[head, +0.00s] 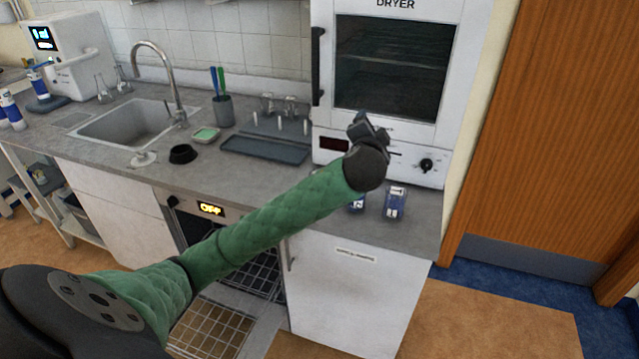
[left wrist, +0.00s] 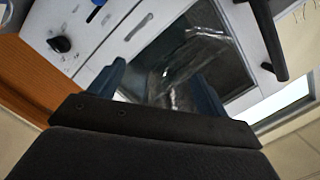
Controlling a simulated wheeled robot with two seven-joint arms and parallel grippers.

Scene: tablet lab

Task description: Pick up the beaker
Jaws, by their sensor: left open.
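My left gripper (head: 368,128) is raised in front of the dryer's lower panel, above the right end of the counter. In the left wrist view its two blue-grey fingers (left wrist: 163,86) stand apart. A clear, glassy shape (left wrist: 182,72) shows between and beyond them, against the dryer window. I cannot tell whether it is a beaker or glass and reflections of the dryer. No beaker can be made out for certain in the head view. Small glassware (head: 290,104) stands behind the drying rack. My right gripper is in neither view.
The dryer (head: 326,60) stands on the counter (head: 255,180), its door closed. Blue-and-white containers (head: 395,203) stand below my gripper. Flasks (head: 104,92) stand behind the sink.

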